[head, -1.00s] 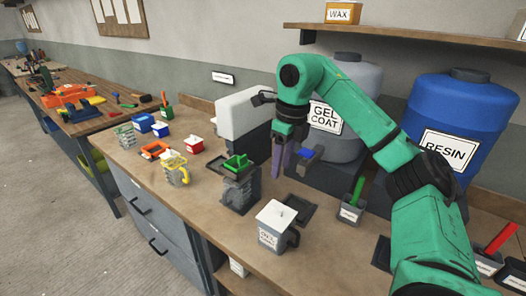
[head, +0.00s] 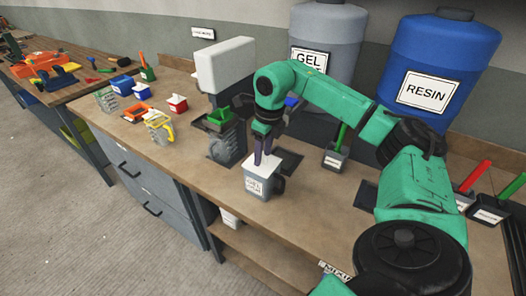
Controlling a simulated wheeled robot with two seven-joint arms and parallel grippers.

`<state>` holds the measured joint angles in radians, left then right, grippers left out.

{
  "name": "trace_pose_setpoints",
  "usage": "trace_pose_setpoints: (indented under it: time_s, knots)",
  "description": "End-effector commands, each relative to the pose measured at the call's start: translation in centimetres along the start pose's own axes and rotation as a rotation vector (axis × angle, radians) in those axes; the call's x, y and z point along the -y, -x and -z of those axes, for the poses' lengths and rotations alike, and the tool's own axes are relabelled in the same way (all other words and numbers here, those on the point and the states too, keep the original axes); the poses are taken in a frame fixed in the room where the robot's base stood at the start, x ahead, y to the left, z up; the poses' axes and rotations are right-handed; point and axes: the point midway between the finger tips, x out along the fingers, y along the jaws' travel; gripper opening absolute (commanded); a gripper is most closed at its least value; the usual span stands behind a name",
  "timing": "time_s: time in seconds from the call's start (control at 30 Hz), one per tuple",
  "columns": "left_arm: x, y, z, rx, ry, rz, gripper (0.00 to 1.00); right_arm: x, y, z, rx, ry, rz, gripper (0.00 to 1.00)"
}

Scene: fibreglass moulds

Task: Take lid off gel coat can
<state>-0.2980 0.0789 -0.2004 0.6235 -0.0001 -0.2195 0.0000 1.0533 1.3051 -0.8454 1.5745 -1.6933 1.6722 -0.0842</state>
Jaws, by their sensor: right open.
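The gel coat can (head: 256,187) is a small grey can with a label on its front and a handle on its right side. It stands upright on the bench near the front edge. Its white lid (head: 250,164) sits on top. My right gripper (head: 265,160) points down over the lid with its jaws open. Its fingertips are at the lid's middle, around where the knob was seen, and they hide the knob. I cannot tell whether the fingers touch the lid. My left gripper is not in view.
A large grey gel coat drum (head: 325,45) and a blue resin drum (head: 441,50) stand behind. Bare bench lies front right.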

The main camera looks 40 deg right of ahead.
Motion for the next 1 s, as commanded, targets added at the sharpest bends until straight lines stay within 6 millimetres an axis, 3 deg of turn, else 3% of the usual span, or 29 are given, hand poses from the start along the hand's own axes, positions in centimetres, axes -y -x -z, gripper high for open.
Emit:
trace_pose_setpoints:
  time_s: [0.07,0.1,0.2,1.0]
  knots:
    - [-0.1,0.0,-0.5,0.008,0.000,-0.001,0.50,0.0,0.0,0.0,0.000,0.000,0.000,0.49]
    - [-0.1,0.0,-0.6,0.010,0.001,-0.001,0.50,0.0,0.0,0.0,0.000,0.000,0.000,0.33]
    - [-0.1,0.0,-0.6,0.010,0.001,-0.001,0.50,0.0,0.0,0.0,0.000,0.000,0.000,0.00]
    - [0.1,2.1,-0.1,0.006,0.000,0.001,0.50,0.0,2.4,-0.3,0.001,0.000,0.000,0.00]
